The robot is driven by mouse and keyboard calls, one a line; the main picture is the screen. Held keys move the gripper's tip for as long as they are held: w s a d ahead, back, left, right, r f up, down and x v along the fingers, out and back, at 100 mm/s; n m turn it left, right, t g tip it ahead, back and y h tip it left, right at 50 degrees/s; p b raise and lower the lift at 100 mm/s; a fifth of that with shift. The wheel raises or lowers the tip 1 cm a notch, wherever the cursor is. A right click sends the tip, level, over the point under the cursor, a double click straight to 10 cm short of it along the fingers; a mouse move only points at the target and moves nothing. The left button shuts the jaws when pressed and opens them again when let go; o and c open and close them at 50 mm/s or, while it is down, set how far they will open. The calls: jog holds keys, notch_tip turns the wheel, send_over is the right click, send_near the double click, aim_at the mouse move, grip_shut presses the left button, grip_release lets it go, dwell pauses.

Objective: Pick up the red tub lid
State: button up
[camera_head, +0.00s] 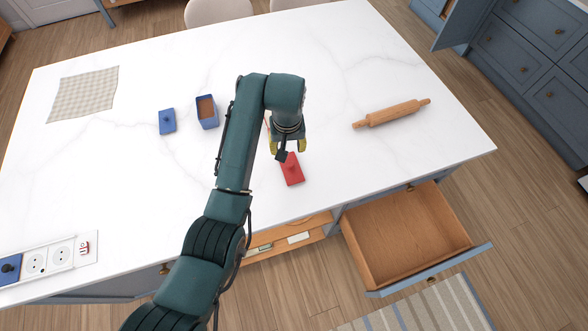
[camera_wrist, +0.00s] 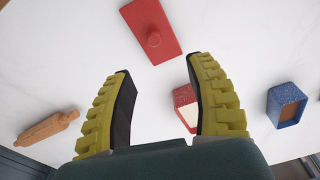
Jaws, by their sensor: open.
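The red tub lid (camera_head: 292,170) is a flat rectangle with a round knob, lying on the white worktop near its front edge. It also shows in the wrist view (camera_wrist: 138,25), at the top, beyond the fingertips. My gripper (camera_head: 287,148) has yellow-backed fingers and is above the worktop, just behind the lid in the head view. In the wrist view my gripper (camera_wrist: 160,67) is open, with nothing between its fingers touching them visibly. A red tub (camera_wrist: 184,104) is partly hidden by the right finger there; my arm mostly hides it in the head view.
A blue tub (camera_head: 207,113) and blue lid (camera_head: 167,121) are left of my arm. A rolling pin (camera_head: 392,113) lies to the right. A checked cloth (camera_head: 83,94) is at far left. An open drawer (camera_head: 405,235) juts out below the worktop at front right.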

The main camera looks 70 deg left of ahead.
aim_at(291, 164)
jog(key=f, duration=0.6)
jog(key=shift+w+a+f, duration=0.2)
jog(key=shift+a, duration=0.1)
jog(key=f, duration=0.3)
jog(key=f+b, duration=0.1)
jog(key=f, duration=0.1)
jog(key=shift+w+f, duration=0.2)
jog(key=shift+w, duration=0.1)
grip_shut()
